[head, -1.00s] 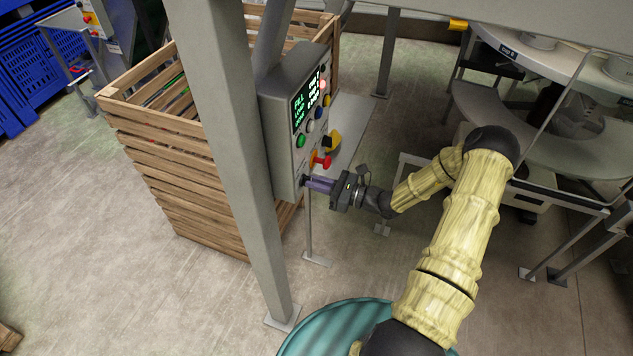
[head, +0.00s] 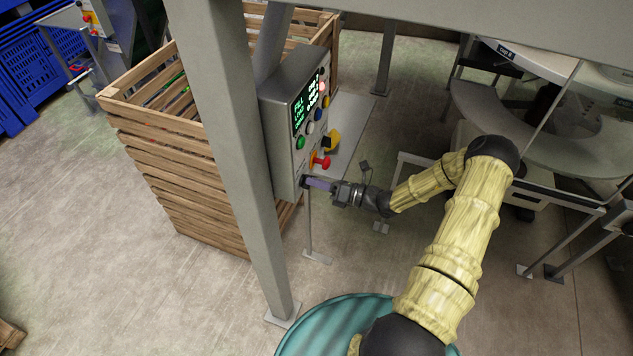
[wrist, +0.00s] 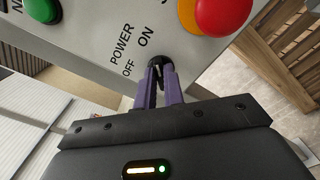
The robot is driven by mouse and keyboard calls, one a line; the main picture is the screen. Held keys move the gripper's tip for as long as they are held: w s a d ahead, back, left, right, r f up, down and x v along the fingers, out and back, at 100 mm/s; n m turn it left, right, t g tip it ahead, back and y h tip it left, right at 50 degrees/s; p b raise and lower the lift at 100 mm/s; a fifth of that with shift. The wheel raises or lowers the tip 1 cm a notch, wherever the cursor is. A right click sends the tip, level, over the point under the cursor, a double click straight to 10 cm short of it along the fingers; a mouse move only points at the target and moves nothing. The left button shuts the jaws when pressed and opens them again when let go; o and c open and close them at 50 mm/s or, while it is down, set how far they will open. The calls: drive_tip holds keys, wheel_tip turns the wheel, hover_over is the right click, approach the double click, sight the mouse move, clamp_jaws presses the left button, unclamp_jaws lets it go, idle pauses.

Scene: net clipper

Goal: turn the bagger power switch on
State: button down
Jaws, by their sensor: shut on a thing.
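The grey control box (head: 288,140) is mounted on the post, with a lit screen and several buttons on its face. The black power switch (wrist: 158,62) sits low on that face, beside the printed words POWER, ON and OFF in the wrist view. My gripper (head: 307,183) is at the bottom of the panel. In the wrist view its purple fingers (wrist: 160,84) are shut on the switch, and the fingertips partly hide it. The switch's exact setting is hard to tell.
A red emergency button (head: 322,161) on a yellow base is just above my gripper, with a yellow-and-black knob (head: 332,140) above it. A grey post (head: 232,150) and wooden crate (head: 190,185) stand left of the box. Open floor lies below.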

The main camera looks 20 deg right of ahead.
idle(0.4)
drive_tip(key=c, duration=1.5)
unclamp_jaws()
drive_tip(key=shift+d, duration=0.1)
drive_tip(key=b+v, duration=0.6)
drive_tip(key=v, duration=1.1)
drive_tip(key=shift+s, duration=0.1)
